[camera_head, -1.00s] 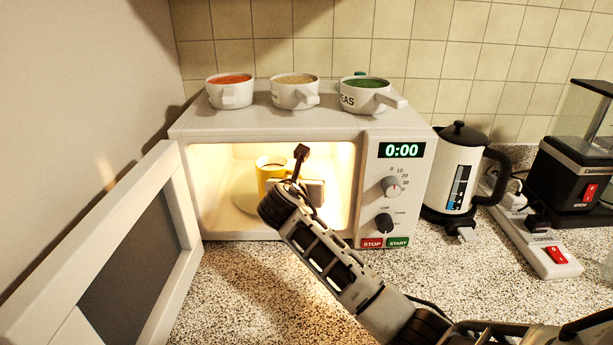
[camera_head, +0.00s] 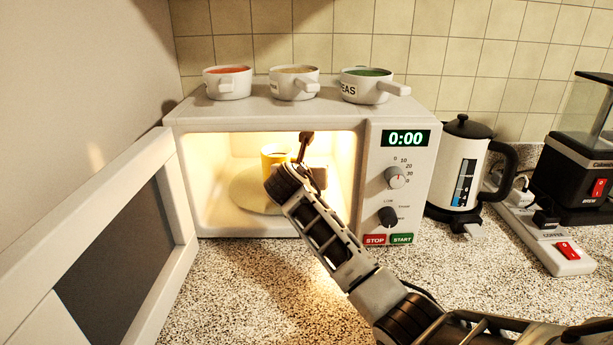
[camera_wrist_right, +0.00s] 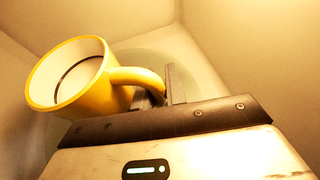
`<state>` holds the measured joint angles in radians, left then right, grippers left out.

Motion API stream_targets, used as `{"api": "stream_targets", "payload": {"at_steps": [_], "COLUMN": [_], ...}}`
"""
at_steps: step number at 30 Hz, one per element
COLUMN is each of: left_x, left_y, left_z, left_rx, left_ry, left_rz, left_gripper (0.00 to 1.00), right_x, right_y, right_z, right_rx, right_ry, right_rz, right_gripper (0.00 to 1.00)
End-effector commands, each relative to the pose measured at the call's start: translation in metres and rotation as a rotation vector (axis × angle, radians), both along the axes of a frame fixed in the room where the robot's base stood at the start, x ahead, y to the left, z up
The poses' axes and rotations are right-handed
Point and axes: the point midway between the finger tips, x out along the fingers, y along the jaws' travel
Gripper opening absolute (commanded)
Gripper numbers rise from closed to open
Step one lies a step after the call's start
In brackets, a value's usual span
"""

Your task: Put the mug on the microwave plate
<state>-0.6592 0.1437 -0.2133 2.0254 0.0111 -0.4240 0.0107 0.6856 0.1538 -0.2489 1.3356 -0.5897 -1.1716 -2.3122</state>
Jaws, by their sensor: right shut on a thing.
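The yellow mug (camera_head: 272,156) is inside the lit, open microwave (camera_head: 290,112), over the back part of the round plate (camera_head: 250,192). My right gripper (camera_wrist_right: 160,88) reaches in from the front right and is shut on the mug's handle. In the right wrist view the mug (camera_wrist_right: 110,88) is left of the fingers, its rim and pale inside showing. The mug's base is partly hidden by my wrist in the head view, so I cannot tell whether it touches the plate. My left gripper is not in view.
The microwave door (camera_head: 110,250) stands open at the left. Bowls with handles (camera_head: 228,84) sit on the microwave's top. A kettle (camera_head: 460,170), a power strip (camera_head: 545,235) and a coffee machine (camera_head: 580,165) stand to the right. The speckled counter in front is mostly clear.

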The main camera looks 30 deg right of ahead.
Motion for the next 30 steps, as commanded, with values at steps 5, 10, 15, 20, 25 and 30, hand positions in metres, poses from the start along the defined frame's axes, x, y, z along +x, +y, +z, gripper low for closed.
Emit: {"api": "stream_targets", "payload": {"at_steps": [5,10,15,20,25,30], "left_x": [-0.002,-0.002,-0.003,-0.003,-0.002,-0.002], "left_y": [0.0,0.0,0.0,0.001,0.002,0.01], "left_z": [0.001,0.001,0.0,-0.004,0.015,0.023], "left_rx": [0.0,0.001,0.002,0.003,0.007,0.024], "left_ry": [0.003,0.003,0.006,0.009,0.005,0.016], "left_rz": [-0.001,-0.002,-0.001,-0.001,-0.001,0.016], "left_gripper": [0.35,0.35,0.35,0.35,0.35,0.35], "right_x": [0.001,0.0,0.0,0.0,-0.008,-0.029], "right_y": [0.0,0.0,0.0,0.0,0.007,0.023], "right_z": [0.003,-0.002,-0.002,0.0,0.011,0.017], "right_rx": [0.0,-0.001,0.0,0.0,0.0,0.0], "right_ry": [-0.006,0.001,0.0,-0.002,0.0,0.002], "right_rz": [0.001,-0.001,0.0,0.001,0.001,0.003], "right_gripper": [0.0,0.33,0.35,0.35,0.35,0.35]}}
